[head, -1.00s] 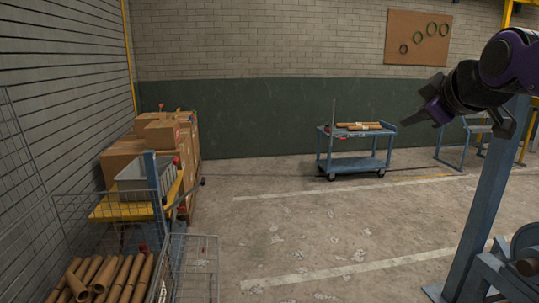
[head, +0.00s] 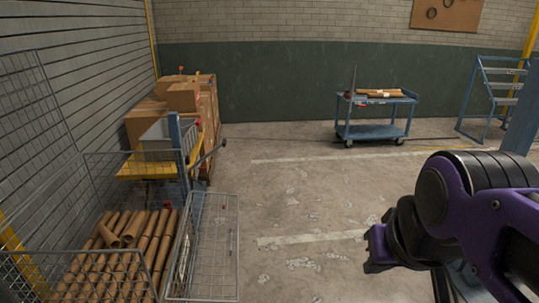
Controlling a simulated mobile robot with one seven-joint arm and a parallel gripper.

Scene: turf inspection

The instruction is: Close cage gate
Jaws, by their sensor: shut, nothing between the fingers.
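The wire-mesh cage (head: 120,167) stands at the lower left, with many brown cardboard tubes (head: 115,255) lying in it. A mesh panel that looks like the cage gate (head: 213,245) stands upright at the cage's right side. It appears swung out at an angle from the tubes. Its latch cannot be made out. My gripper (head: 373,248), purple and black, is at the lower right. It is shut and empty, points left, and is clear of the gate, with open floor showing between them.
Stacked cardboard boxes (head: 185,97) and a yellow-decked cart (head: 145,169) stand behind the cage. A blue trolley (head: 372,131) stands near the back wall, and a blue step frame (head: 490,100) is at right. The middle floor is clear.

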